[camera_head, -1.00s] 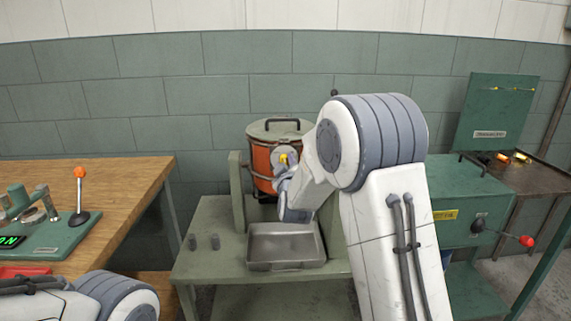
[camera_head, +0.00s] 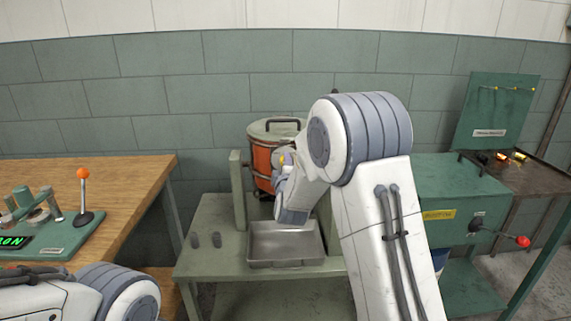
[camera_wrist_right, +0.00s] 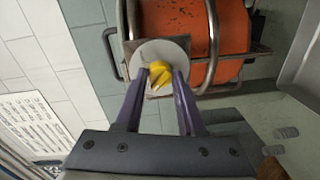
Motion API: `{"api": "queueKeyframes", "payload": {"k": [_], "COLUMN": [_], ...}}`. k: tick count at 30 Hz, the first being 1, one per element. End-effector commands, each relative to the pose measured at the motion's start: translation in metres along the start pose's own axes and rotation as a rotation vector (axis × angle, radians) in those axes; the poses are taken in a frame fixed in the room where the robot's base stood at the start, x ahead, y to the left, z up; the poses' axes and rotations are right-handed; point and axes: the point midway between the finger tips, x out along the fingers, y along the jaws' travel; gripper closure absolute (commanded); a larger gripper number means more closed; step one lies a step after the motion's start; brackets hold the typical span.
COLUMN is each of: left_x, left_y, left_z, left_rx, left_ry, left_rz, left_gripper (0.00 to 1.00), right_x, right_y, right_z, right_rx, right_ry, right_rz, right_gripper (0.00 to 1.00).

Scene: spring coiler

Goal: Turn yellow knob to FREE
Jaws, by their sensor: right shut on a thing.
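The yellow knob (camera_wrist_right: 159,74) sits on a pale round plate (camera_wrist_right: 178,52) at the front of an orange drum. In the right wrist view my right gripper (camera_wrist_right: 160,82) has its two purple fingers on either side of the knob, shut on it. In the head view a small bit of the yellow knob (camera_head: 282,160) shows beside the drum (camera_head: 263,167), mostly covered by my right wrist. I cannot read any marking around the knob. My left arm shows at the bottom left of the head view; its gripper is out of view.
A metal tray (camera_head: 285,262) lies on the green stand below the drum. Two grey pegs (camera_head: 205,241) stand left of it. A wooden bench (camera_head: 120,190) with an orange-tipped lever (camera_head: 83,190) is at left. A green machine with a red-knobbed handle (camera_head: 522,242) is at right.

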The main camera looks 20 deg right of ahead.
Motion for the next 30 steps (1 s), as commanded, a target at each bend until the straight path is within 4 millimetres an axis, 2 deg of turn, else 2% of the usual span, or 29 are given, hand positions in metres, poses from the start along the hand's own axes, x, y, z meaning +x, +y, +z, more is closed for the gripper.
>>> {"api": "queueKeyframes", "payload": {"k": [14, 15, 17, 26, 30], "left_x": [-0.0005, -0.0005, -0.0005, -0.0005, 0.0006], "left_y": [0.0, 0.0, 0.0, 0.0, 0.0], "left_z": [0.0, 0.0, 0.0, 0.0, 0.0], "left_rx": [0.0, 0.0, 0.0, 0.0, 0.0], "left_ry": [0.0, 0.0, 0.0, 0.0, 0.0], "left_rz": [0.0, 0.0, 0.0, 0.0, 0.0], "left_gripper": [0.5, 0.5, 0.5, 0.5, 0.5], "right_x": [-0.0001, -0.0001, -0.0001, -0.0004, -0.0097], "right_y": [-0.0005, -0.0005, -0.0005, -0.0003, -0.0005], "right_z": [-0.0012, -0.0012, -0.001, -0.0001, -0.0003], "right_rx": [-0.016, -0.016, -0.015, -0.014, -0.014], "right_ry": [0.002, 0.002, 0.002, 0.0, 0.001], "right_rz": [-0.001, -0.001, -0.001, 0.0, 0.0], "right_gripper": [1.0, 0.54, 0.32, 0.32, 0.32]}}
